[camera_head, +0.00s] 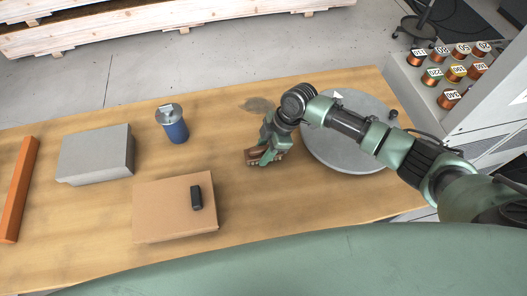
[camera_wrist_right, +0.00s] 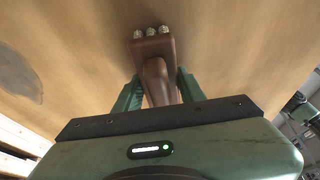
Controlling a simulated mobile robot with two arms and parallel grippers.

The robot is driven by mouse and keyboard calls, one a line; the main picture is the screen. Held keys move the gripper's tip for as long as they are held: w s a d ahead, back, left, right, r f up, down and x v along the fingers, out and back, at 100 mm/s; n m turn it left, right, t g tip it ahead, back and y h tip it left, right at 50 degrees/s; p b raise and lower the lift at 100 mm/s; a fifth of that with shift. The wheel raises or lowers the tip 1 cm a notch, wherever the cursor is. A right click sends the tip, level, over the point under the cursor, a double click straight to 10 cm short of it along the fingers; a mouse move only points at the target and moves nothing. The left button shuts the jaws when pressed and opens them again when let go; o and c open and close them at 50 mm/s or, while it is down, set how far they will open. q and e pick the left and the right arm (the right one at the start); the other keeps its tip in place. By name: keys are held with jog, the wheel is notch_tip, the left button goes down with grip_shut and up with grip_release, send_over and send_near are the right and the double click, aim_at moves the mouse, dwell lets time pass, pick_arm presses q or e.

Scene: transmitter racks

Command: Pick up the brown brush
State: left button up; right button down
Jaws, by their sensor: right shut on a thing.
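The brown brush (camera_wrist_right: 152,48) shows in the right wrist view between the two green fingers of my right gripper (camera_wrist_right: 158,92). Its wide end with several pale bristle tufts points away from the gripper. In the head view the brush (camera_head: 252,157) is a small brown shape at the fingers of my right gripper (camera_head: 265,152), over the wooden table. The gripper is shut on the brush. I cannot tell whether the brush touches the tabletop. My left gripper is not in view.
A cardboard box (camera_head: 165,215) with a black object (camera_head: 196,197) on it, a blue canister (camera_head: 176,130), a grey box (camera_head: 93,158) and an orange bar (camera_head: 18,190) stand to the left on the table (camera_head: 108,247). A round grey disc (camera_head: 325,148) lies under my right arm.

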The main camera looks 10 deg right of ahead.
aim_at(263, 147)
notch_tip(263, 147, up, 20)
jog(key=b, duration=0.2)
jog(key=shift+f+b, duration=0.15)
jog(key=shift+b, duration=0.25)
